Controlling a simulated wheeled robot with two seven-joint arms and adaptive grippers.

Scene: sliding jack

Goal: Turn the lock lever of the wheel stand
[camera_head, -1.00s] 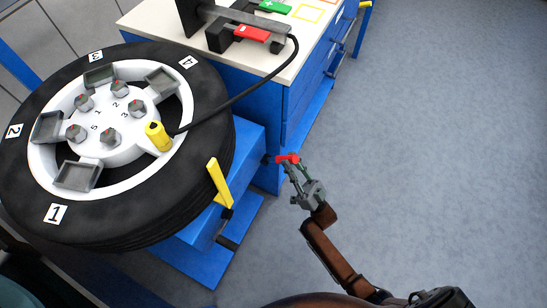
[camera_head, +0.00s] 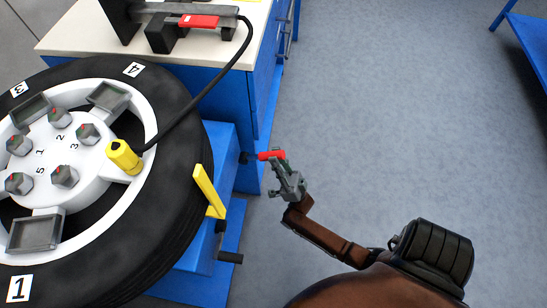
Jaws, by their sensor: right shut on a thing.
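The wheel stand is a blue frame (camera_head: 222,180) with a big black tyre (camera_head: 180,165) lying flat on top. A red lever handle (camera_head: 266,154) sticks out to the right from a dark pivot on the stand's right side. I take it to be the lock lever. My right gripper (camera_head: 275,160), in the head view, is shut on the red handle from below and right, and its fingers hide part of it. My left gripper is not in view.
A yellow bar (camera_head: 207,190) stands up at the stand's near right corner, with a black peg (camera_head: 230,257) below it. A black cable runs from the workbench (camera_head: 90,35) to a yellow tool (camera_head: 124,157) on the wheel. The grey floor (camera_head: 400,130) at right is open.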

